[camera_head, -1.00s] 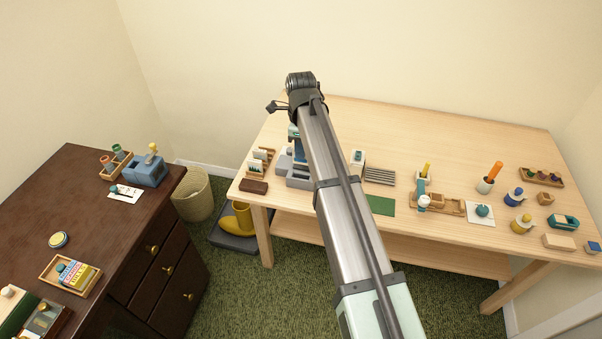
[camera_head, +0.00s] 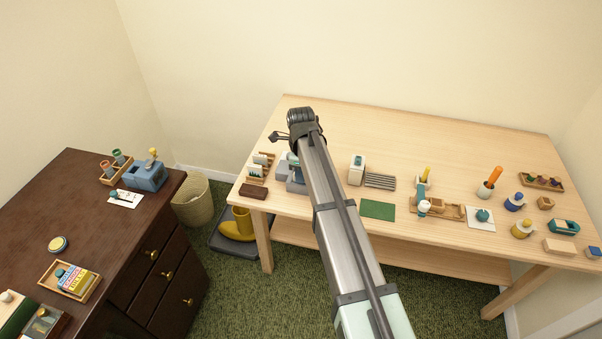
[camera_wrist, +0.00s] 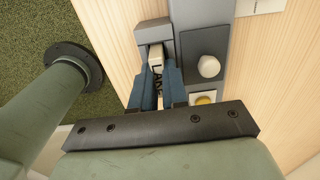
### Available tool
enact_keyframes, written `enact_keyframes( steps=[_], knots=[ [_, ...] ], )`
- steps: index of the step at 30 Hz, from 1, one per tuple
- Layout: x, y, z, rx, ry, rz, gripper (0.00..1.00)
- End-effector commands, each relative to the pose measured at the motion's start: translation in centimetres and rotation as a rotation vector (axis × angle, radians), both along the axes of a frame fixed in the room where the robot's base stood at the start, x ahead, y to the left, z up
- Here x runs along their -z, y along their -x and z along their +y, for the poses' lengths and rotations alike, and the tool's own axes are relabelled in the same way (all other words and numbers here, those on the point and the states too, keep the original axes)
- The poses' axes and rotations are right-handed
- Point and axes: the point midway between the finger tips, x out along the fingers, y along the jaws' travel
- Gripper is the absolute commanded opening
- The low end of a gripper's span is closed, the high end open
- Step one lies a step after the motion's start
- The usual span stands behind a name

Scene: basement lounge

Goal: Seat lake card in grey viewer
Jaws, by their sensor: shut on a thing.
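The grey viewer (camera_head: 284,168) stands near the left end of the light wooden table, partly hidden behind my arm in the head view. In the wrist view, the viewer (camera_wrist: 203,43) shows a grey block at its upper left and a white round knob. My gripper (camera_wrist: 158,78) has blue fingers shut on the lake card (camera_wrist: 156,60), a pale card with dark letters reading "LAKE". The card's far end is right at the grey block. I cannot tell whether it is inside the slot or just against it.
A rack of cards (camera_head: 259,166) and a dark brown block (camera_head: 253,190) are left of the viewer. A white dispenser-like item (camera_head: 356,170), a slatted grey rack (camera_head: 380,181) and a green mat (camera_head: 378,209) lie to its right. The table's back middle is clear.

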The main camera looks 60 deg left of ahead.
Motion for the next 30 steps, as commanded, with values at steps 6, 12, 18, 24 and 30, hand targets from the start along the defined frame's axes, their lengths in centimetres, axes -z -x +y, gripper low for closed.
enact_keyframes(
  steps=[6,12,18,24,30],
  knots=[
    [0.3,0.0,0.0,0.0,0.0,0.0,0.22],
    [0.3,0.0,0.0,0.0,0.0,0.0,0.39],
    [0.2,0.0,0.0,0.0,0.0,0.0,0.39],
    [-1.0,0.0,0.0,0.0,0.0,0.0,0.39],
    [-4.3,0.0,0.1,0.0,-0.001,0.0,0.39]
  ],
)
